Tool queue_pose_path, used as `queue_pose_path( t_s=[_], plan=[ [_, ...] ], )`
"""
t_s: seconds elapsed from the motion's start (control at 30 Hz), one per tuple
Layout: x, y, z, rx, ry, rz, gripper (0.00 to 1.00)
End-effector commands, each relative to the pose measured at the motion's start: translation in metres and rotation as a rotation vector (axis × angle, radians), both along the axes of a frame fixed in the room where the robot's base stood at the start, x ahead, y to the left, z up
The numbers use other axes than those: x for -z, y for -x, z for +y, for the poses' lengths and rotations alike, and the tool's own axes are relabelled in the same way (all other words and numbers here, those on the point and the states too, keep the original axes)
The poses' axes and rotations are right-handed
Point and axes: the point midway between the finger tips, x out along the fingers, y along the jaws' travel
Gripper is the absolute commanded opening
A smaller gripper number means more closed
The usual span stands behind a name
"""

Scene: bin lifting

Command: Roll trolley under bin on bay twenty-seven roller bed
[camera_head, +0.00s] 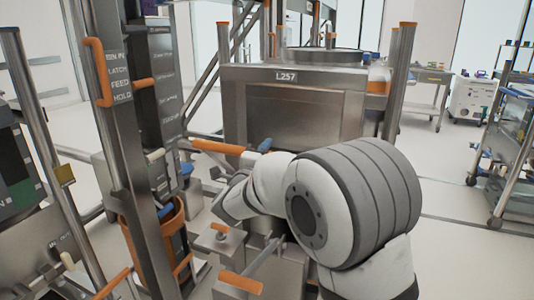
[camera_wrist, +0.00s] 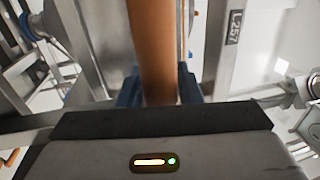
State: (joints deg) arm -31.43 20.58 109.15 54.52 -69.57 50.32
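A large grey metal bin (camera_head: 290,118) labelled L257 stands upright in the middle of the head view. Its label plate (camera_wrist: 235,27) also shows at the upper right of the wrist view. An orange handle bar (camera_head: 217,147) lies level in front of the bin. In the wrist view an orange bar (camera_wrist: 153,45) passes between the blue finger pads of my gripper (camera_wrist: 160,88), which looks closed around it. My arm covers the area below the bin, so the trolley's body and the roller bed cannot be made out clearly.
A column with an orange grip (camera_head: 98,72) and lettered panels (camera_head: 165,85) stands close on the left. A control box (camera_head: 18,165) is at the far left. A glass-sided cart (camera_head: 510,165) stands at the right, with open floor (camera_head: 455,220) between it and my arm.

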Motion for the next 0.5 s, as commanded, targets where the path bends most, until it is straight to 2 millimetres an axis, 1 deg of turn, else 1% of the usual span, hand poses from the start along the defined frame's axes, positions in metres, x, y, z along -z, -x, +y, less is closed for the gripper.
queue_pose_path(
  t_s=[0.03,0.07,0.37,0.5],
  plan=[
    [0.0000,0.0000,-0.0002,0.000,0.000,0.000,0.27],
    [0.0000,0.0000,-0.0003,0.000,0.000,0.000,0.25],
    [0.0002,-0.0001,-0.0009,0.001,0.000,0.000,0.00],
    [0.0003,-0.0001,-0.0011,0.002,0.001,0.000,0.00]
  ],
)
